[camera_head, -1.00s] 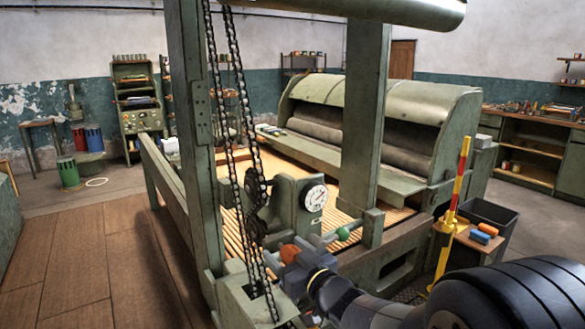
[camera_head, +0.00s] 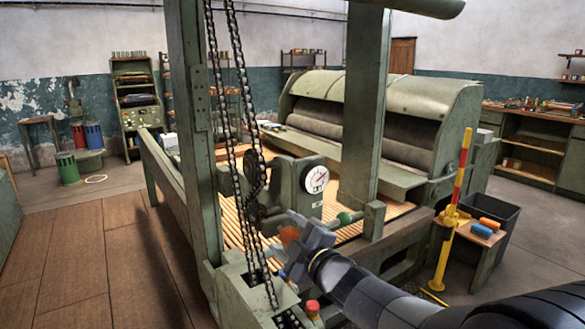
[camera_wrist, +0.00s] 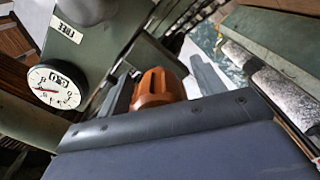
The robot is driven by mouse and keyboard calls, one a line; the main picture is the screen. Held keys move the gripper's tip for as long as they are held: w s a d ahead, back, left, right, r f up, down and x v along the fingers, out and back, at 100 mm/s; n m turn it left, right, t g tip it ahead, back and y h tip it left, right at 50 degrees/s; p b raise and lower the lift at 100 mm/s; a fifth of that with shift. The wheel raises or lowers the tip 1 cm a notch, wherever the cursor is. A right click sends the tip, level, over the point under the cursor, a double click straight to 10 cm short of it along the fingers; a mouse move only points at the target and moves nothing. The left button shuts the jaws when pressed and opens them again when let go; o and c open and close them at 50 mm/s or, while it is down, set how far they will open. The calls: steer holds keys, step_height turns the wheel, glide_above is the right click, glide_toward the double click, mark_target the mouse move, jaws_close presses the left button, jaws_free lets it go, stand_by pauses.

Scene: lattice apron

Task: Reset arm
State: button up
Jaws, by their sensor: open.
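My gripper (camera_head: 300,236) is in front of the machine, below the dial gauge. In the wrist view my gripper (camera_wrist: 168,88) has its two grey fingers apart, with an orange ribbed knob (camera_wrist: 156,86) showing between them. I cannot tell how far the knob lies beyond the fingertips. The orange knob (camera_head: 288,234) is partly covered by the gripper in the head view. My dark arm reaches in from the lower right.
A dial gauge (camera_head: 315,180) and a green knob (camera_head: 345,218) are close to my gripper. A hanging chain (camera_head: 236,120) and green posts (camera_head: 365,110) stand nearby. A red-capped part (camera_head: 312,307) is below.

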steer(key=n+b, duration=0.1)
steer(key=n, duration=0.3)
steer(key=shift+n+b, duration=0.3)
steer(key=n+b, duration=0.1)
steer(key=n, duration=0.3)
steer(key=shift+n, duration=0.4)
steer(key=shift+r, duration=0.1)
